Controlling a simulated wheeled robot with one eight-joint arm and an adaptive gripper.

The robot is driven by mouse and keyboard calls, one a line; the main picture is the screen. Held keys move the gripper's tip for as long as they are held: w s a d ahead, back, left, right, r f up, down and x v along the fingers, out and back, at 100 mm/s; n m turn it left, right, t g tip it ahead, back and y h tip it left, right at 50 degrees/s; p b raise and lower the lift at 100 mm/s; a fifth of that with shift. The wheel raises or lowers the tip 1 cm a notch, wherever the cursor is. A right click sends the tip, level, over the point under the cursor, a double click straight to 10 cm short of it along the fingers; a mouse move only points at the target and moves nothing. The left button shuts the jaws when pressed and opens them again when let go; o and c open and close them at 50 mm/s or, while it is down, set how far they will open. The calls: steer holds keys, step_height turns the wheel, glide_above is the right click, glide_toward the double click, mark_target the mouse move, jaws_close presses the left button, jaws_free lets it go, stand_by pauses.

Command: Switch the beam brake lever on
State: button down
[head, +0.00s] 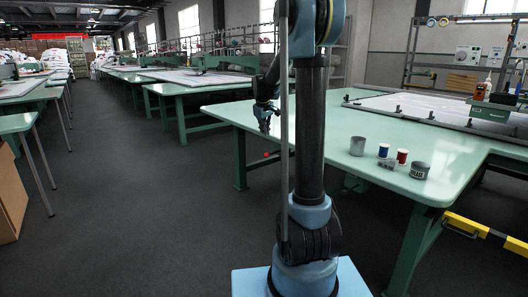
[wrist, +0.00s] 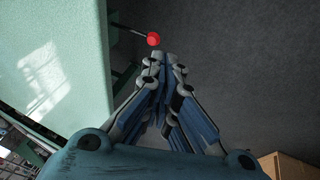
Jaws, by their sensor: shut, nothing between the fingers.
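The beam brake lever (wrist: 153,39) shows in the wrist view as a red ball knob on a thin dark rod. The rod comes out from the side of the green table at the left. In the head view the red knob (head: 266,154) is a small dot below the table's near left corner. My gripper (wrist: 168,63) is shut and empty in the wrist view. Its fingertips appear close to the knob, just below it in the picture; I cannot tell whether they touch. In the head view my gripper (head: 264,128) points down above the knob, beside the table edge.
The green table (head: 232,112) carries a grey cup (head: 357,145), thread spools (head: 402,156) and a grey tin (head: 420,170) near its front edge. A yellow bar (head: 490,233) sits at the lower right. A cardboard box (head: 10,205) stands at far left. The dark floor between is clear.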

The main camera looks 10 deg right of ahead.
steer(key=shift+w+a+f, duration=0.1)
steer(key=shift+w+f, duration=0.1)
steer(key=shift+w, duration=0.55)
steer(key=shift+w+a+f, duration=0.1)
steer(key=shift+w+f, duration=0.1)
steer(key=shift+w, duration=0.55)
steer(key=x, duration=1.4)
steer(key=shift+w+d, duration=0.1)
steer(key=shift+d, duration=0.2)
